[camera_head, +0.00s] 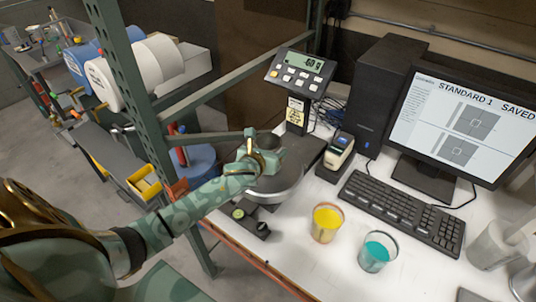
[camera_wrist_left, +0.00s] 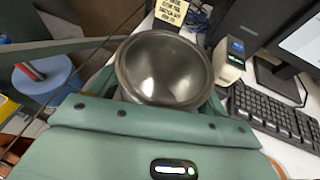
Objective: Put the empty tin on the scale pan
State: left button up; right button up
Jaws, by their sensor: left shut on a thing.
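The empty tin (camera_head: 266,141) is a bare metal can, held upright or nearly so over the scale. In the left wrist view I look down into the open tin (camera_wrist_left: 165,68), and its inside is shiny and empty. My left gripper (camera_head: 262,160) is shut on the tin. The round grey scale pan (camera_head: 283,184) lies under the gripper, partly hidden by it. I cannot tell whether the tin's base touches the pan. The scale display (camera_head: 298,70) stands on a post behind, its reading too small to read surely. My right gripper is not in view.
A yellow-filled cup (camera_head: 326,222) and a teal-filled cup (camera_head: 377,251) stand right of the scale. A small handheld device (camera_head: 338,153), keyboard (camera_head: 402,208) and monitor (camera_head: 455,120) stand farther right. A green rack upright (camera_head: 130,85) rises on the left.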

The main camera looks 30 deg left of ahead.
pick_arm(q)
jog(key=shift+f, duration=0.4)
jog(key=shift+r, duration=0.1)
jog(key=o, duration=1)
jog(key=shift+s+d+r, duration=0.1)
jog(key=shift+s+r, duration=0.05)
jog(key=shift+s, duration=0.2)
jog(key=p+v, duration=0.2)
jog(key=v, duration=0.9)
